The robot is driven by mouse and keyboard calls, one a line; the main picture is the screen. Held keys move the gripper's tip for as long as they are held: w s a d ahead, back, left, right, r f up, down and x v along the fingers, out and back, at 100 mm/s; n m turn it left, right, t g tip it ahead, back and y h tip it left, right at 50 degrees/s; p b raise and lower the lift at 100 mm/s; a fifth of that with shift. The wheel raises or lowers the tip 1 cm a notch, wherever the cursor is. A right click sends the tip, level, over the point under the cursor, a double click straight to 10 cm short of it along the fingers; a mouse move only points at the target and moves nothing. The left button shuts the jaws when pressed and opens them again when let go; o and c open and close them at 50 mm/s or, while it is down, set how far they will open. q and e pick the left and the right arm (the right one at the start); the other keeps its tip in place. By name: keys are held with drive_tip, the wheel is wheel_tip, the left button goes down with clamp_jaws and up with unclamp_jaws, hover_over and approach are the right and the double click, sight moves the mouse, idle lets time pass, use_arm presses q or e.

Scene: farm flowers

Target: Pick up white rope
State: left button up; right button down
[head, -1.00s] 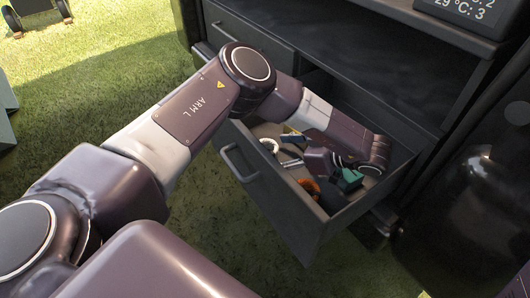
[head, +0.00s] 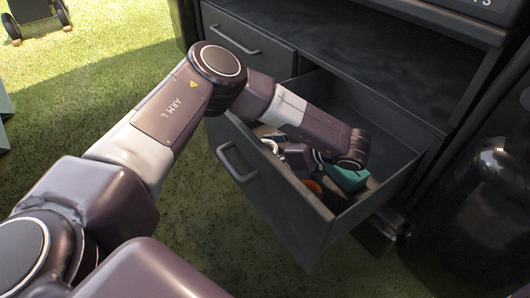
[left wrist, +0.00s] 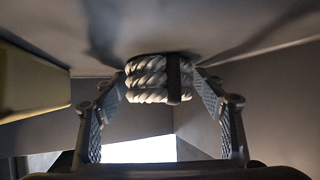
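The white rope (left wrist: 146,80) shows in the left wrist view as a coil with a dark band (left wrist: 173,78) around it, against a pale surface. My left gripper (left wrist: 160,88) has its two fingers apart, one on each side of the coil. The fingertips are close to the rope; I cannot tell whether they touch it. In the head view my left gripper (head: 298,157) is low inside the open drawer. A white curved item (head: 271,146) lies just left of it; I cannot tell whether it is the rope. My right gripper is not in view.
The open drawer (head: 272,206) has dark walls close around my left arm. A teal item (head: 348,178) and an orange item (head: 313,186) lie in it. A yellowish block (left wrist: 32,82) is beside the gripper in the wrist view. A closed drawer (head: 240,48) is at the left.

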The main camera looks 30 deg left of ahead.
use_arm(q)
drive_tip(key=c, duration=1.1)
drive_tip(key=shift+o, duration=0.2)
drive_tip(key=shift+r, duration=0.15)
